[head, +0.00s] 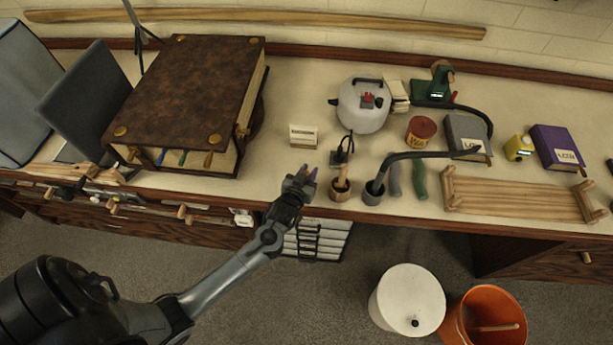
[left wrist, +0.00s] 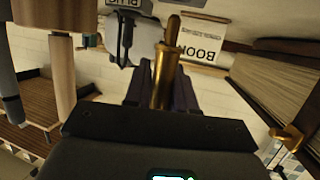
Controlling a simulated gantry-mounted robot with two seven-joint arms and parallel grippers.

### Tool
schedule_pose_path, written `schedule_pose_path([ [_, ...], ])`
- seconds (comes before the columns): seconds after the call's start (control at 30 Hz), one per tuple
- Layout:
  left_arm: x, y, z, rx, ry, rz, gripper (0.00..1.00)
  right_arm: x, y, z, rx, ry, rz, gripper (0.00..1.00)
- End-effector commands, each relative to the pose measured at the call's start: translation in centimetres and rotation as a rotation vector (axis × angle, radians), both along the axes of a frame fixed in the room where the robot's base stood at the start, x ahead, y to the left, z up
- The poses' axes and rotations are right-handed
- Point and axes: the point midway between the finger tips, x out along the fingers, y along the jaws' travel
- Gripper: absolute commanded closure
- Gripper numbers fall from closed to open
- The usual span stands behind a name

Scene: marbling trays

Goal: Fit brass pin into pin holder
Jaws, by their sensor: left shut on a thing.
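The brass pin (left wrist: 162,75) is upright between the fingers of my left gripper (left wrist: 162,88) in the left wrist view, its rounded darker tip sticking out past them. In the head view my left gripper (head: 304,180) is over the front edge of the bench, left of a round wooden cup (head: 340,195); the pin is too small to make out there. A small dark hooked stand (head: 342,155) is behind the cup and also shows in the left wrist view (left wrist: 125,40). I cannot tell for certain which thing is the pin holder. My right gripper is not in view.
A large brown book (head: 190,90) lies left on the bench. A white card (head: 303,135) stands behind the gripper; a white round vessel (head: 363,105) is farther back. A dark cup with a grey hose (head: 374,193) and a wooden rack (head: 515,200) are to the right.

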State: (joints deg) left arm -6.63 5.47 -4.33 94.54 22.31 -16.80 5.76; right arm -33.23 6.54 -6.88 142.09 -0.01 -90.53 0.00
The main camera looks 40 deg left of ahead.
Motion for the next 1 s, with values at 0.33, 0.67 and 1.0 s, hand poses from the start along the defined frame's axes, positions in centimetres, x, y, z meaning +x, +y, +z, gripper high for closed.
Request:
schedule_pose_path([
  [0.33, 0.0, 0.0, -0.8, 0.0, 0.0, 0.0, 1.0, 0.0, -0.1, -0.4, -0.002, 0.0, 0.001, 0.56],
  [0.67, 0.0, 0.0, -1.6, -0.001, -0.001, 0.0, 1.0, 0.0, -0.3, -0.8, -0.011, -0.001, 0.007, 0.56],
  [1.0, 0.0, 0.0, -2.5, 0.0, 0.0, 0.0, 1.0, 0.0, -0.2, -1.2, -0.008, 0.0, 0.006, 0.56],
])
